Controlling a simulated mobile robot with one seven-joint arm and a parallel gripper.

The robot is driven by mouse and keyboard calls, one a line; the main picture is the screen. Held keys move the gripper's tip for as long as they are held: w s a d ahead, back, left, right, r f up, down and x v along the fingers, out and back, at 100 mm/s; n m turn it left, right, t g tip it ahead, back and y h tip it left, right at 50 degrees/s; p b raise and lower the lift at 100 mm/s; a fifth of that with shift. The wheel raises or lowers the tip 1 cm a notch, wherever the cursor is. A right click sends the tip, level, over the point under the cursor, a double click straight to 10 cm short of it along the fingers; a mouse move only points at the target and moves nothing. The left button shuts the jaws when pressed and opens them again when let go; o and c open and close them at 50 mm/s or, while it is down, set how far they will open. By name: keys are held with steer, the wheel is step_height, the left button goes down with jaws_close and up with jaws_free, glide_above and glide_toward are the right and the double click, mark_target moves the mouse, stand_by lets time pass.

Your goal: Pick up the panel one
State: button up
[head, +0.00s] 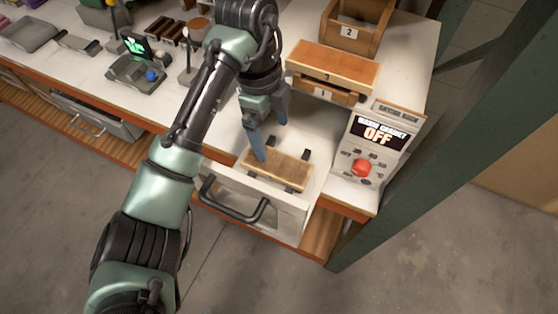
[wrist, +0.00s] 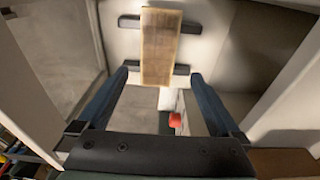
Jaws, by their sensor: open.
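A wooden panel (head: 277,169) lies across two dark supports inside the open drawer (head: 289,216). No number is readable on it. In the wrist view the panel (wrist: 160,45) stands lengthwise in the picture, centred between my fingers and beyond their tips, with the dark supports (wrist: 189,24) crossing under it. My gripper (head: 271,141) is open and empty, pointing down over the drawer. Its two blue fingers also show in the wrist view (wrist: 160,78). In the head view, one finger overlaps the panel's far left end; contact cannot be told.
On the bench, a wooden block marked 3 (head: 331,67) sits above a piece marked 1 (head: 322,92). A wooden box marked 2 (head: 350,36) stands behind. A control box (head: 372,143) reading OFF, with a red button (head: 361,168), is right of the drawer. A green post (head: 430,120) stands farther right.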

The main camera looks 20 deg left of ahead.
mark_target(277, 163)
steer(key=f, duration=0.3)
steer(key=f+p, duration=0.1)
steer(key=f, duration=0.2)
steer(key=d+f+p, duration=0.1)
steer(key=f, duration=0.2)
steer(key=shift+s, duration=0.2)
steer(key=shift+c, duration=0.2)
steer(key=c, duration=1.2)
